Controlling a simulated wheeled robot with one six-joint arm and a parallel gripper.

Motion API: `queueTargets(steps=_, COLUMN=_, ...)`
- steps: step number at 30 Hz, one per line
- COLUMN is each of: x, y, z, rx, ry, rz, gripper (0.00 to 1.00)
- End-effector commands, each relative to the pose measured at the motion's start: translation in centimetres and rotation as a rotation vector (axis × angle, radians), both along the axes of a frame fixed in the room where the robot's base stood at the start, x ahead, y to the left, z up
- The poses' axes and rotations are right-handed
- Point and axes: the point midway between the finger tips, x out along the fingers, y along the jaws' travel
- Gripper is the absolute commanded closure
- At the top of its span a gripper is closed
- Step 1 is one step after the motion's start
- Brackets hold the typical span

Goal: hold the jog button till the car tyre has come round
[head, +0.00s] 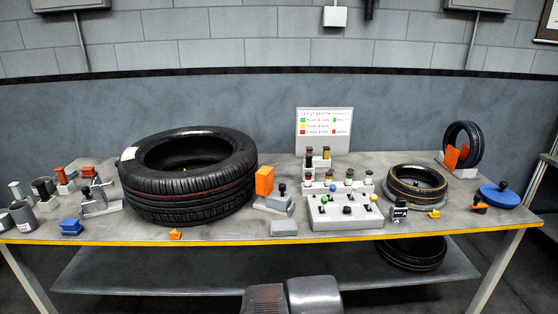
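A large black car tyre (190,195) lies flat on the left half of the bench, with a white patch on its upper left edge and a thin red line round its side. A grey sloped control box (345,222) sits near the front edge, right of centre. It carries a green button (319,210), a pale yellow button (347,210) and several black knobs or switches. I cannot tell which one is the jog button. A smaller tyre with a yellow line (417,187) lies on a round grey base to its right. My gripper is not in view.
A sign board (324,134) stands behind the box. An orange block (264,180) stands beside the large tyre. A blue-rimmed tyre (462,145) stands upright at the back right, near a blue disc (500,196). Small tools crowd the left end. Another tyre (411,254) lies on the lower shelf.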

Motion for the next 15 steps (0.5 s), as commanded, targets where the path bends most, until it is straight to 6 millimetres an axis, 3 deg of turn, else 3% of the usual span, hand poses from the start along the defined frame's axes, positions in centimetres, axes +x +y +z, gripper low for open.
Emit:
queueTargets(steps=6, x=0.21, y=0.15, z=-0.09, rx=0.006, ry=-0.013, rz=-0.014, gripper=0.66)
queueTargets(steps=11, x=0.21, y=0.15, z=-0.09, rx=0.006, ry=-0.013, rz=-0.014, gripper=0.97)
queueTargets(steps=15, x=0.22, y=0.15, z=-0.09, rx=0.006, ry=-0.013, rz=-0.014, gripper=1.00)
